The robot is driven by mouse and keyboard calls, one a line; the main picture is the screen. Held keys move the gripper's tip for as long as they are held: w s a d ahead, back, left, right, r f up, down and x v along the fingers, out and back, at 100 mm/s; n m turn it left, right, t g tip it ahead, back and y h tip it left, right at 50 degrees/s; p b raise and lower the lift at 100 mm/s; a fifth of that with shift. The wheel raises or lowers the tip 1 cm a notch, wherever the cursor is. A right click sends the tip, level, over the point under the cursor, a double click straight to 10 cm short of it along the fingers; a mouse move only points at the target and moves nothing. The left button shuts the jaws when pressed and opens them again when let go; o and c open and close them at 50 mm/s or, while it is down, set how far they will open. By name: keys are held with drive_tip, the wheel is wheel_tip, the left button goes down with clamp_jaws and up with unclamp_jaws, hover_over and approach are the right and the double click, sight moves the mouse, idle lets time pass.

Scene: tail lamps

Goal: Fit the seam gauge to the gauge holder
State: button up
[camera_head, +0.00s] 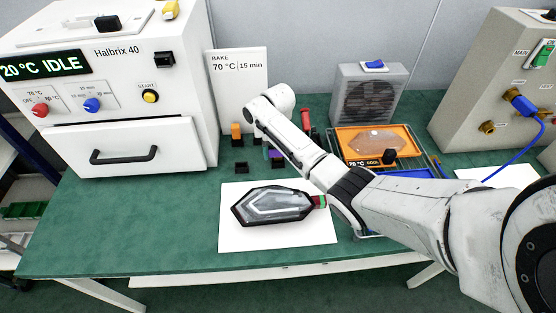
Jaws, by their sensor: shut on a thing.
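My white arm reaches in from the right and bends at its far end (275,103), above the back middle of the green table. My gripper's fingers and anything in them are hidden behind the arm. I cannot make out the seam gauge for certain. Small black blocks stand behind the white mat: one with an orange top (236,129), a plain low one (241,168), and one with purple on it (276,154), partly covered by the arm. A red piece (305,119) shows just right of the arm. I cannot tell which is the gauge holder.
A dark-rimmed clear lamp (272,205) lies on the white mat (238,240), with red and green at its right end. A white oven (120,100) stands left, reading 20 °C IDLE. An orange tray (345,135), a fan box (390,95) and a grey test box (490,80) stand right.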

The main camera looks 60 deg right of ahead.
drive_tip(key=shift+f, duration=0.25)
drive_tip(key=shift+f+b, duration=0.6)
drive_tip(key=shift+f, duration=0.25)
drive_tip(key=o, duration=1.3)
drive_tip(key=shift+r, duration=0.1)
wheel_tip(320, 180, up, 11)
drive_tip(key=shift+f+b, duration=0.15)
drive_tip(key=shift+b, duration=0.2)
